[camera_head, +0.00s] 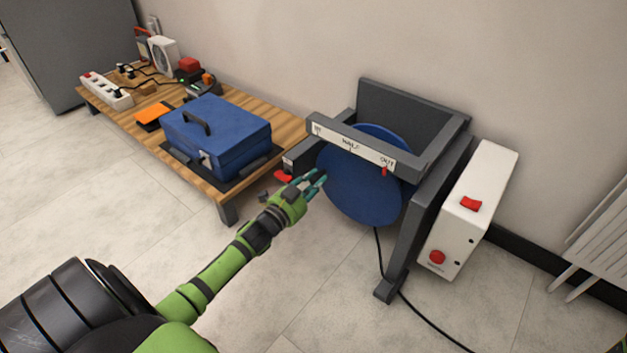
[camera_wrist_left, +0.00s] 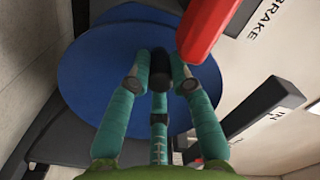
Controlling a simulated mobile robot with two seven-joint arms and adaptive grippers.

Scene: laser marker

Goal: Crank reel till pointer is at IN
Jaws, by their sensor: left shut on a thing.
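The reel (camera_head: 362,188) is a large blue disc mounted in a dark grey frame, and it also fills much of the left wrist view (camera_wrist_left: 90,85). A white scale strip (camera_head: 352,146) across the frame reads HALF in the middle and OUT at its right end. The red pointer (camera_head: 384,170) hangs at the OUT end. My left gripper (camera_head: 317,181) is at the reel's left edge. In the left wrist view its teal fingers (camera_wrist_left: 160,80) are closed around the dark crank handle (camera_wrist_left: 159,72).
A red brake lever (camera_wrist_left: 208,28) is close beside my left fingers, near the BRAKE label. A white box (camera_head: 468,210) with red controls stands right of the frame. A low wooden table (camera_head: 278,122) with a blue case (camera_head: 217,135) stands left. A black cable (camera_head: 430,317) crosses the floor.

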